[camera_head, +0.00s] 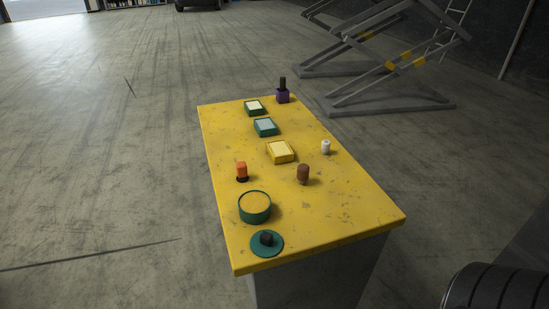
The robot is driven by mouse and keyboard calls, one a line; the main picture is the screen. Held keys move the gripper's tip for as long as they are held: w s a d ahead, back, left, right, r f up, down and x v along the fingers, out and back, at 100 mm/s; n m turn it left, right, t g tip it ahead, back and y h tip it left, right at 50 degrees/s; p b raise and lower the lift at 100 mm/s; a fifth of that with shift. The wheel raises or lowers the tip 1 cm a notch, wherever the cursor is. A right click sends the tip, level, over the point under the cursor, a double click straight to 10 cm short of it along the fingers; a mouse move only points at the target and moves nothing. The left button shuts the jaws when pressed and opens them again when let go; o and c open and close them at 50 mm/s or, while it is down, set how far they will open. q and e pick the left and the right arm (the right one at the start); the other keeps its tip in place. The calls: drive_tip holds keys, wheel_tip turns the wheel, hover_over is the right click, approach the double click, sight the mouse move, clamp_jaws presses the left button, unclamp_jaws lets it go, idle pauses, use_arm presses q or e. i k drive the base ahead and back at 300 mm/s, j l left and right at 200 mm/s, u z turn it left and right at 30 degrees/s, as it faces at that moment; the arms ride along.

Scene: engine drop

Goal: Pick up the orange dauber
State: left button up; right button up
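The orange dauber (241,170) stands on the left part of the yellow tabletop. It is a small orange block on a dark lower end. It stands apart from the things around it, behind the round green container. Neither of my grippers shows in the head view.
The yellow table (358,213) also holds a round green container (254,215), a green lid with a dark knob (267,243), a brown piece (303,173), a white piece (326,147), a yellow box (281,158), two green boxes (265,133) and a purple bottle (283,96). Open floor lies left.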

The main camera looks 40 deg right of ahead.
sight(241, 167)
drive_tip(key=z, duration=0.9)
drive_tip(key=k, duration=0.4)
drive_tip(key=k+z, duration=0.15)
drive_tip(key=z, duration=0.35)
drive_tip(key=k+z, duration=0.1)
drive_tip(key=z, duration=0.4)
drive_tip(key=i+j+z, duration=0.1)
drive_tip(key=j+z, duration=0.45)
drive_tip(key=i+j, duration=0.1)
drive_tip(key=j, duration=0.45)
drive_tip(key=i+j, duration=0.1)
drive_tip(key=j, duration=1.05)
drive_tip(key=i+j, duration=0.15)
drive_tip(key=j, duration=0.45)
drive_tip(key=i+j, duration=0.1)
drive_tip(key=j, duration=0.45)
